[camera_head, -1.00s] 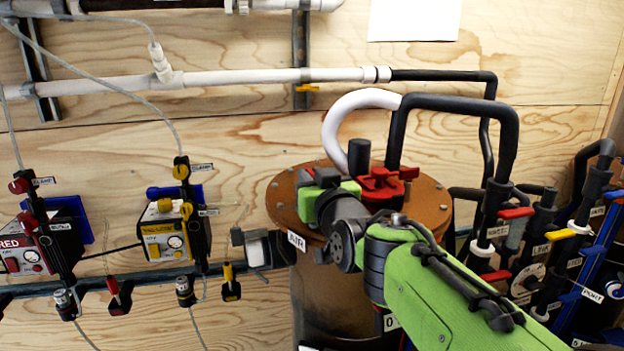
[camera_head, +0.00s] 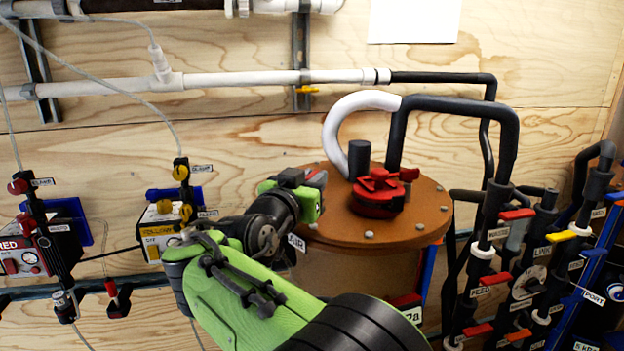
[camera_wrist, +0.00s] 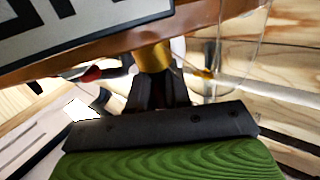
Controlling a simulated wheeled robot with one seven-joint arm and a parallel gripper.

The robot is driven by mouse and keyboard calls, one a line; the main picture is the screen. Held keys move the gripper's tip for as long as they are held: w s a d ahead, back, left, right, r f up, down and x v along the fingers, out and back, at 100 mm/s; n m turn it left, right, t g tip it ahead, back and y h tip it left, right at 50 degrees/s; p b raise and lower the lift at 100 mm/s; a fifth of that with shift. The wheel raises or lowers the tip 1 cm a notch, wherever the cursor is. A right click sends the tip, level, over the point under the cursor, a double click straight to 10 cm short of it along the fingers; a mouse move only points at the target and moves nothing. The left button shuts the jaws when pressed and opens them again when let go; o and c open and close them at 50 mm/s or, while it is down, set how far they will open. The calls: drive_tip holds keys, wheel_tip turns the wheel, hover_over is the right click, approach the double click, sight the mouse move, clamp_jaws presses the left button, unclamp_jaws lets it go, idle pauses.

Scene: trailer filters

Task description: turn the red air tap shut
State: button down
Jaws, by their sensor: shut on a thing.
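The brown round tank (camera_head: 345,275) carries an AIR label (camera_head: 297,242) on its lid's left edge. In the wrist view part of this label (camera_wrist: 75,20) shows close up, with a brass stem (camera_wrist: 152,56) beside the lid edge. My gripper (camera_wrist: 157,88) is at the stem, its dark jaws close together and shut on the air tap there. The tap's handle is mostly hidden by the jaws.
A red clamp-like knob (camera_head: 378,190) and a black post (camera_head: 359,158) stand on the lid, right of my gripper. Black pipes with red and yellow levers crowd the right side (camera_head: 490,262). A yellow control box (camera_head: 162,235) hangs on the plywood wall at left.

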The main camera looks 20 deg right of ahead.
drive_tip(key=m+g+p, duration=0.1)
drive_tip(key=m+g+h+p, duration=0.1)
drive_tip(key=g+h+p, duration=0.1)
drive_tip(key=shift+w+a+r+m+g, duration=0.15)
drive_tip(key=shift+r+m+g, duration=0.15)
drive_tip(key=shift+m, duration=0.1)
drive_tip(key=m+g+h+p, duration=0.2)
drive_tip(key=g+p, duration=0.1)
drive_tip(key=p, duration=0.2)
drive_tip(key=shift+r, duration=0.15)
drive_tip(key=m+g+p, duration=0.3)
drive_tip(key=g+p, duration=0.1)
drive_tip(key=p, duration=0.5)
drive_tip(key=shift+g+h, duration=0.3)
drive_tip(key=shift+g, duration=0.1)
drive_tip(key=m+g+p, duration=0.1)
drive_tip(key=p, duration=0.3)
drive_tip(key=shift+g, duration=0.3)
drive_tip(key=shift+m+g+p, duration=0.4)
drive_tip(key=shift+p, duration=0.65)
drive_tip(key=shift+f+p, duration=0.35)
drive_tip(key=shift+f, duration=0.05)
drive_tip(key=c, duration=1.2)
unclamp_jaws()
drive_tip(key=shift+d, duration=0.2)
drive_tip(key=shift+o, duration=0.2)
drive_tip(key=shift+a, duration=0.1)
